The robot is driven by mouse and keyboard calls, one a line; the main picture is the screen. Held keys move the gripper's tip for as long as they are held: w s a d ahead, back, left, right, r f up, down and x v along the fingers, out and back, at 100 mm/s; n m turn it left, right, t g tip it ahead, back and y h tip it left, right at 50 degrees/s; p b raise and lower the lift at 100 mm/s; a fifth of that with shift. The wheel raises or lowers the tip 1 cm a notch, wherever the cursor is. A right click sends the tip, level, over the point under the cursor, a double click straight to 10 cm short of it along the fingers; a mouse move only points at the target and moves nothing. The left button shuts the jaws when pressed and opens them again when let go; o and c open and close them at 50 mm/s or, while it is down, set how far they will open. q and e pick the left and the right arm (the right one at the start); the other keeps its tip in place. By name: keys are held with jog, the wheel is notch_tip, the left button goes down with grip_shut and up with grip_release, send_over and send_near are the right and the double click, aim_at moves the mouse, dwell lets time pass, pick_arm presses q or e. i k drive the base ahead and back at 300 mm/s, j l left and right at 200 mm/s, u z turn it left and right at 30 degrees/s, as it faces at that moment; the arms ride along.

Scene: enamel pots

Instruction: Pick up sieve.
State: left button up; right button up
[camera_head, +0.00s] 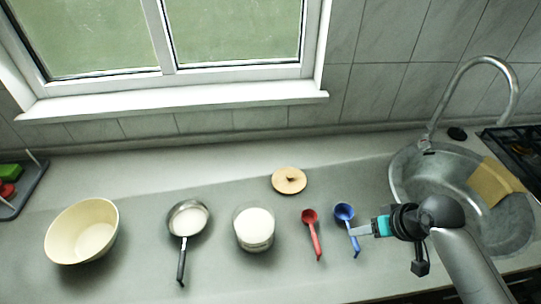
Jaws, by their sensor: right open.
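The sieve (187,218) looks like a small round metal pan with a pale inside and a dark handle pointing toward the front. It lies on the grey counter between the cream bowl and a white container. My right gripper (359,230) is open, at the right, by the handle of the blue spoon. It is well to the right of the sieve. I cannot tell whether it touches the blue spoon. My left gripper is not in view.
A cream bowl (82,231) stands left of the sieve, a white container (254,229) right of it. A wooden lid (289,180), red spoon (312,233) and blue spoon (345,213) lie farther right. The sink (405,178) with its tap (513,84) is at right.

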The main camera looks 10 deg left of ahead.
aim_at(188, 219)
jog(key=u, duration=1.2)
